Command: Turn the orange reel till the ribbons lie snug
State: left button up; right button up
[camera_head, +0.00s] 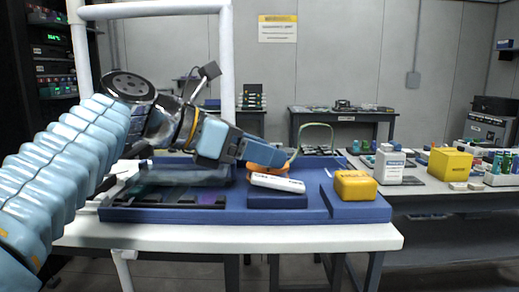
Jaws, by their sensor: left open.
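The orange reel (262,154) sits on the blue tray near its middle, partly hidden by my left gripper. A pale greenish ribbon (318,125) arches up from beside the reel and bends over to the right. My left gripper (244,150) reaches in from the left, its tip right at the reel's left side. It is open; whether its fingers touch the reel cannot be made out. A white block with dark lettering (278,182) lies just in front of the reel. My right gripper is not in view.
The blue tray (225,215) lies on a white table (150,236). A yellow box (355,185) sits on its right end, dark slots on its left. A side bench at right holds a white bottle (389,165) and a larger yellow box (449,164). A white frame post stands behind.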

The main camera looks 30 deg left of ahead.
pick_arm(q)
jog(key=shift+c, duration=0.3)
jog(key=c, duration=1)
jog(key=shift+o, duration=0.2)
jog(key=shift+m+h, duration=0.3)
jog(key=shift+w+a+m+g+h, duration=0.15)
jog(key=shift+m+g+h, duration=0.75)
jog(key=shift+m+g, duration=0.5)
jog(key=shift+w+a+m+g+h, duration=0.15)
jog(key=shift+m+g+h, duration=0.75)
jog(key=shift+m+g, duration=0.45)
jog(key=shift+g, duration=0.25)
jog(key=o, duration=1)
